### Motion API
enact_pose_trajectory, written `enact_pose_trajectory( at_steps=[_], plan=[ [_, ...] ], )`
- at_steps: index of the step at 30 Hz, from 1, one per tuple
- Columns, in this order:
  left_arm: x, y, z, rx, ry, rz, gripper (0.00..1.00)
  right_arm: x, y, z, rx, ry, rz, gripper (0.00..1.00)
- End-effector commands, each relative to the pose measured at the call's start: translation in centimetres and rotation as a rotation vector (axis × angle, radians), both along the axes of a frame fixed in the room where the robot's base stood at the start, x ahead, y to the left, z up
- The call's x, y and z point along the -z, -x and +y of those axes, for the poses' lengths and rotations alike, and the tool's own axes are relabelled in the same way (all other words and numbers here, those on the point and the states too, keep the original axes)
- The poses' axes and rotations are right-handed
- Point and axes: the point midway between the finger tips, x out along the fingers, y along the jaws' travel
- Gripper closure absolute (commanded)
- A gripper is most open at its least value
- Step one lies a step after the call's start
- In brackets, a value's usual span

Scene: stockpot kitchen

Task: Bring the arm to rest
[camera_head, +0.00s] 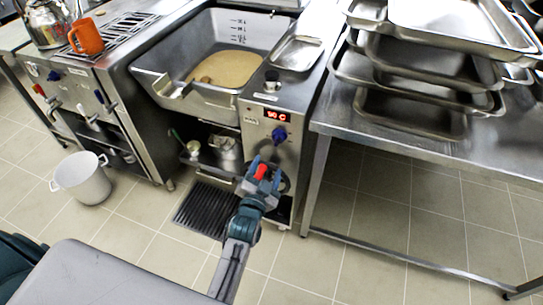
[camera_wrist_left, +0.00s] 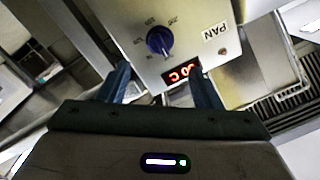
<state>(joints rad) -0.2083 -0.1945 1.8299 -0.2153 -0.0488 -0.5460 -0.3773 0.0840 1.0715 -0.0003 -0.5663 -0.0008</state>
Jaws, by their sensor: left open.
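My left arm reaches forward from the bottom of the head view. Its left gripper (camera_head: 268,172) is in front of the pan cooker's control panel (camera_head: 262,118), below the blue knob (camera_head: 279,134). In the left wrist view the two fingers of the left gripper (camera_wrist_left: 160,82) stand apart with nothing held between them. Beyond them are the panel marked PAN, the blue knob (camera_wrist_left: 159,40) and a red lit display (camera_wrist_left: 181,72). A small red piece shows at the gripper in the head view; I cannot tell what it belongs to. My right gripper is out of view.
The pan (camera_head: 168,62) holds a tan liquid. Stacked metal trays fill the steel table (camera_head: 480,150) at right. A stove with an orange mug (camera_head: 88,38) and kettle (camera_head: 46,24) stands left. A white bucket (camera_head: 82,180) and dark grate (camera_head: 202,210) are on the floor.

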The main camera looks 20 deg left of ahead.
Motion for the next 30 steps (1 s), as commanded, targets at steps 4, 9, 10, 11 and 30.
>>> enact_pose_trajectory(
  at_steps=[4,9,10,11,30],
  plan=[
    [0.0,0.0,0.0,0.0,0.0,0.0,0.42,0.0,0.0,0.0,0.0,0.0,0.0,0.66],
    [0.5,0.6,0.7,-0.004,0.016,0.044,0.42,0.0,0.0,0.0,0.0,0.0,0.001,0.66],
    [0.7,1.0,1.0,-0.006,0.027,0.069,0.42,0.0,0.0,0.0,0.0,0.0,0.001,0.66],
    [1.0,1.5,1.4,-0.009,0.038,0.098,0.42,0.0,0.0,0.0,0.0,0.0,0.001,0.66],
    [4.7,21.3,7.9,-0.212,0.353,0.955,0.42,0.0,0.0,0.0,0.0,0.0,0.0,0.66]
  ],
)
